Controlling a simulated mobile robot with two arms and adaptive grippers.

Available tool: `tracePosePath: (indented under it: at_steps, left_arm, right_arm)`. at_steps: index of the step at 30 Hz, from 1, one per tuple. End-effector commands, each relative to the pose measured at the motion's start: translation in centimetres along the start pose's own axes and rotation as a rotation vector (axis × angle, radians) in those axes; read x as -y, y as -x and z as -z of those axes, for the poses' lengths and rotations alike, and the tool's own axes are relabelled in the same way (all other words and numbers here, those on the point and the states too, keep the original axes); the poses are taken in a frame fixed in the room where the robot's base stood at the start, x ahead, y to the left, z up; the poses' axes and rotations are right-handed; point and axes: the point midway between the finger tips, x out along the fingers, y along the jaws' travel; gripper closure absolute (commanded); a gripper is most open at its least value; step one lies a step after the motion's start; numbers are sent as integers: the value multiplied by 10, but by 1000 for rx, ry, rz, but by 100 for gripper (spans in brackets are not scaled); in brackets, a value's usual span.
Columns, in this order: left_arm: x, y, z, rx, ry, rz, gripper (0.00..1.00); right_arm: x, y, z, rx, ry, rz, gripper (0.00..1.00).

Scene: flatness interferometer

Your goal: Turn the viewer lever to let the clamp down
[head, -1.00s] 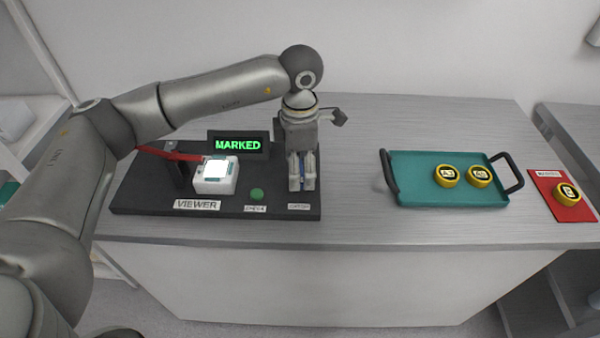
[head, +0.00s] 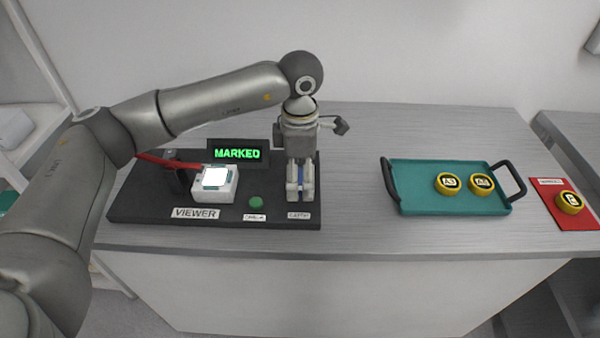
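The viewer is a black base (head: 150,212) with a white block (head: 228,187) whose top glows white. A red clamp arm (head: 165,161) reaches from a dark post on the left toward the block; its tip's contact is not clear. The viewer lever (head: 301,178) shows as a narrow blue strip at the base's right end, behind a small label. My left gripper (head: 300,188) points down there, its fingers close together on either side of the blue strip; it looks shut on it. Most of the lever is hidden by the fingers. My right gripper is not in view.
A display (head: 238,154) reads MARKED in green. A green button (head: 256,202) is left of my gripper. Right of it are bare tabletop (head: 350,185), a teal tray (head: 420,200) with two yellow-rimmed pucks, and a red mat (head: 555,210) with one puck.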

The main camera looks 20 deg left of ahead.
Motion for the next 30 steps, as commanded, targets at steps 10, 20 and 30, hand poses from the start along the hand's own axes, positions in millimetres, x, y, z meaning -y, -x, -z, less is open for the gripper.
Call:
tracePosePath:
  at_steps: [10, 20, 30]
  left_arm:
    - [0, 4, 0, -1, 0, 0, 14]
    - [-1, 66, 0, 0, 0, -3, 14]
    - [0, 115, 0, 0, 0, 1, 14]
  right_arm:
    - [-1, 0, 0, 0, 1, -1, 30]
    - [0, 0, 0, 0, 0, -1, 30]
    - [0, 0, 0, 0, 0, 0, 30]
